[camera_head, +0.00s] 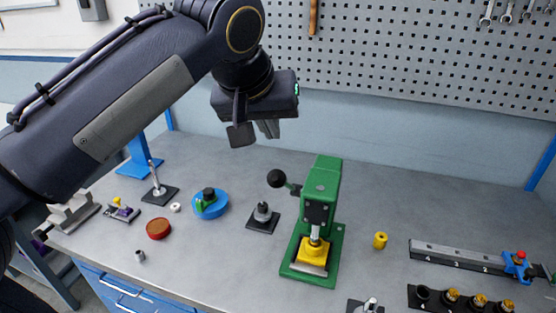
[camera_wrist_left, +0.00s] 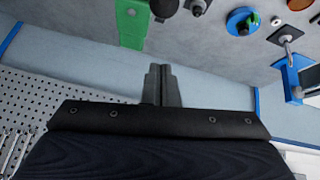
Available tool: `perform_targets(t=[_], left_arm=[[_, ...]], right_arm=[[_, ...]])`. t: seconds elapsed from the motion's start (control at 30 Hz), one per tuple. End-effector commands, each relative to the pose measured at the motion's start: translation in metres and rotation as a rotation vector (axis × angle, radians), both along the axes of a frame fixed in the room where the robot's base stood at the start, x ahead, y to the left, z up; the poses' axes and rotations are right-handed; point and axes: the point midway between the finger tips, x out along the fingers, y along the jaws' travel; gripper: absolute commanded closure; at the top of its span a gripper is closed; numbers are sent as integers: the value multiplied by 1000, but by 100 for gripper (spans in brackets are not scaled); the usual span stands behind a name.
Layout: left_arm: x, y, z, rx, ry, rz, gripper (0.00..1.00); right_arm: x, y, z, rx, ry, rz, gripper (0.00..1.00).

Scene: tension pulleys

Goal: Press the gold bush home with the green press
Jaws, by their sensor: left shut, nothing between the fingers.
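The green press (camera_head: 322,180) stands upright on its green base near the middle of the bench, its black lever knob (camera_head: 277,178) out to the left. A yellow block (camera_head: 312,252) sits under its ram; I cannot tell whether a bush is in it. A small gold cylinder (camera_head: 380,240), which looks like a bush, stands on the bench right of the press. My left gripper (camera_head: 256,133) is shut and empty, raised above the bench behind and left of the press. In the left wrist view its fingers (camera_wrist_left: 161,86) are together, and the press (camera_wrist_left: 131,24) shows beyond them. My right gripper is out of view.
A post on a dark plate (camera_head: 263,218), a blue round part (camera_head: 210,205) and a red disc (camera_head: 159,229) lie left of the press. A grey rail (camera_head: 460,257) and a black holder (camera_head: 460,301) lie right. A pegboard (camera_head: 420,65) stands behind.

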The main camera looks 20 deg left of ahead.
Motion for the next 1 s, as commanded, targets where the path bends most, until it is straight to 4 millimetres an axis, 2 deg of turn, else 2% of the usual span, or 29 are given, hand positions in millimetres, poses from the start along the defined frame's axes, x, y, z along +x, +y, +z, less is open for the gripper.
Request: perform_targets(t=[0.1,0.33,0.4,0.6,1.0], left_arm=[[14,-1,-23,2,4,1,100],[41,-5,-63,2,3,1,100],[29,-7,-69,0,-1,-2,100],[15,-10,-84,-1,-2,0,100],[12,-12,-88,-1,-2,0,100]], right_arm=[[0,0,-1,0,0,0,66],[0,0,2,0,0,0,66],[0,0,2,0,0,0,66],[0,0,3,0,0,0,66],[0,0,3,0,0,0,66]])
